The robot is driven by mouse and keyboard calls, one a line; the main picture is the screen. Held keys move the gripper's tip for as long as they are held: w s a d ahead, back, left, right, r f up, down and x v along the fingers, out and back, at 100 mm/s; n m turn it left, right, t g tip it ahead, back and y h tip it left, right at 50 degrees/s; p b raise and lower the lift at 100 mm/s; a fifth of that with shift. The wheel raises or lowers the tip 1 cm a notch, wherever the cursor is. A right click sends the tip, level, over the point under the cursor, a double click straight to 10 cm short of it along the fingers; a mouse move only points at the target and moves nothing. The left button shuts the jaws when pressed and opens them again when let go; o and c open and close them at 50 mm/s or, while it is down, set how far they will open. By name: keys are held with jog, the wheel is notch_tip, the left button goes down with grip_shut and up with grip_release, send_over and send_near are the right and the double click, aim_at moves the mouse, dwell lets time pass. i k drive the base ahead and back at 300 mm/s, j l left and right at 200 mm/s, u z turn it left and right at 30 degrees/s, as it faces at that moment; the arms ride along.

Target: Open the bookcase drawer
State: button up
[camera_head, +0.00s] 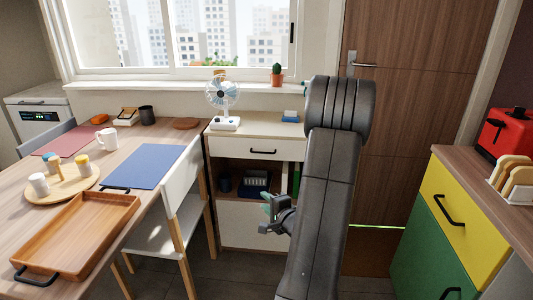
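The bookcase (228,146) is a low, pale cabinet under the window. Its top drawer (231,148) has a white front with a black bar handle (263,152) and looks shut. Below it are an open shelf and a white lower panel (237,226). My gripper (267,212) is in front of the lower right part of the bookcase, below and slightly right of the drawer handle, apart from it. It is small and partly dark, so I cannot tell whether its fingers are apart. My dark grey arm hides the bookcase's right side.
A small fan (223,98) stands on the bookcase. A white chair (176,212) and the table (120,268) with a wooden tray (85,235) are on the left. A yellow and green cabinet (458,212) stands right. A wooden door (418,80) is behind my arm.

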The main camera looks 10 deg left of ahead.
aim_at(275, 149)
jog(key=i+j+z, duration=0.45)
jog(key=i+j, duration=0.2)
jog(key=j, duration=0.25)
